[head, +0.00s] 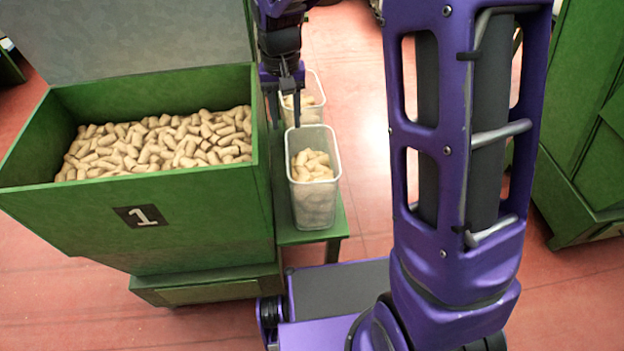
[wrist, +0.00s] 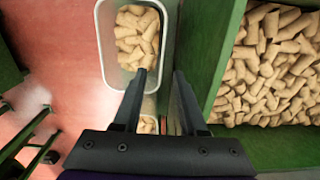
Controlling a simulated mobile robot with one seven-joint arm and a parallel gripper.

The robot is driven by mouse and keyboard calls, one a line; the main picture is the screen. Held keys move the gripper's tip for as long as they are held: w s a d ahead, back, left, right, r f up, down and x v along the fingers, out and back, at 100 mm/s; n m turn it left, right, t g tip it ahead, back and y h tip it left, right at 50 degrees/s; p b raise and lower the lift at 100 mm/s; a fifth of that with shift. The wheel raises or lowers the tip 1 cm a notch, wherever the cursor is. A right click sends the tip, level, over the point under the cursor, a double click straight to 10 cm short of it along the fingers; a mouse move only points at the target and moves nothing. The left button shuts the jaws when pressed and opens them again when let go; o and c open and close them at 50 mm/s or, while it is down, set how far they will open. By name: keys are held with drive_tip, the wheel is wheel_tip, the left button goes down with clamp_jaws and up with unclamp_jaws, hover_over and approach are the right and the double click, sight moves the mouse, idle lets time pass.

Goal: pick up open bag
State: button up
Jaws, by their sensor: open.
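No bag with a clear bag shape shows. Two open, translucent containers holding corks stand on a green stand beside the large green bin. The near container (head: 315,203) is upright and partly filled; it also shows at the upper left in the wrist view (wrist: 107,75). The far container (head: 311,110) is partly hidden behind my gripper; a part of it shows below the near one in the wrist view (wrist: 148,128). My gripper (head: 287,120) points down, open and empty, by the far container and the near one's back rim. In the wrist view its fingers (wrist: 160,75) overlap the near container's rim; contact cannot be told.
The large green bin (head: 190,215), marked 1, is full of corks (head: 160,143) and stands close at left. The green stand (head: 300,236) is narrow. Red floor (head: 345,75) is open to the right. Green furniture (head: 585,130) stands at far right.

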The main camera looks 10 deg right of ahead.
sight(288, 163)
drive_tip(key=shift+w+a+f+b, duration=0.1)
drive_tip(key=shift+f+b, duration=0.55)
drive_tip(key=shift+f, duration=3.1)
drive_tip(key=shift+a+f+b, duration=0.1)
drive_tip(key=shift+f+b, duration=0.55)
drive_tip(key=shift+f, duration=3.1)
clamp_jaws()
drive_tip(key=shift+r, duration=0.1)
